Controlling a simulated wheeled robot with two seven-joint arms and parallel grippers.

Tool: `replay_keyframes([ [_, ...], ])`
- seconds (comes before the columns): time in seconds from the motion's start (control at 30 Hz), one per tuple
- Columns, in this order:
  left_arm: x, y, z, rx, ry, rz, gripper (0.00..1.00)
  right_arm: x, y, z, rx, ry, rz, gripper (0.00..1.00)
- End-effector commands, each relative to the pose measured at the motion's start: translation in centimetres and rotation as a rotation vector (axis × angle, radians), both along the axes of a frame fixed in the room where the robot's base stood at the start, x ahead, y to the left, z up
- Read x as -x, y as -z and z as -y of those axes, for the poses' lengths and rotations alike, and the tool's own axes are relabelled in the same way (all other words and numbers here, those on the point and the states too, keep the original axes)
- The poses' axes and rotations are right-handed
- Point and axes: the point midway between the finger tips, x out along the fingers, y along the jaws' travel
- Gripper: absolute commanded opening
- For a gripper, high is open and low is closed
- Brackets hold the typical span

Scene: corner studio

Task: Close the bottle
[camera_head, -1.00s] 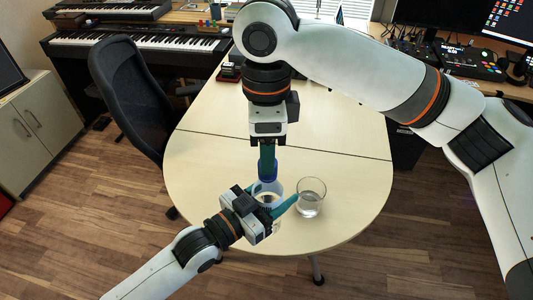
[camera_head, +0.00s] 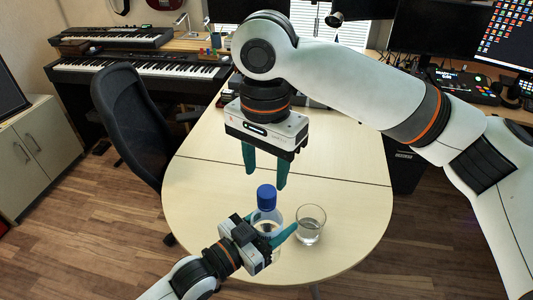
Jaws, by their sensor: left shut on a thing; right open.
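The clear bottle (camera_head: 273,217) stands upright near the front of the pale table, with a blue cap (camera_head: 266,197) sitting on its top. My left gripper (camera_head: 277,236) is shut around the bottle's body from the lower left and hides part of it. Whether the cap is fully tight cannot be told. My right gripper (camera_head: 265,178) is open and empty, its two teal fingers pointing down above and slightly behind the cap, apart from it.
A drinking glass (camera_head: 310,225) stands on the table (camera_head: 340,180) just right of the bottle, close to my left fingertips. The middle of the table is clear. A black office chair (camera_head: 135,120) is at the table's left edge.

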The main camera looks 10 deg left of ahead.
Motion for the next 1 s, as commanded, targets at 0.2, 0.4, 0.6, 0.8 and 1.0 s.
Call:
replay_keyframes([
  [0.2,0.0,-0.1,0.0,0.001,0.000,0.002,0.00,0.0,-0.3,0.0,0.000,-0.478,-0.002,0.48],
  [0.4,0.0,-0.1,0.0,0.001,0.000,0.002,0.00,0.0,-0.6,0.0,0.000,-0.918,-0.003,0.48],
  [0.6,0.0,-0.1,0.0,0.001,0.000,0.002,0.00,0.0,-0.8,0.0,0.001,-1.358,-0.004,0.48],
  [0.8,0.0,-0.1,0.0,0.001,0.000,0.002,0.00,0.0,-1.1,0.1,0.001,-1.799,-0.005,0.48],
  [1.0,0.0,-0.1,0.0,0.001,0.000,0.002,0.00,0.0,-1.3,0.1,0.001,-2.238,-0.008,0.48],
])
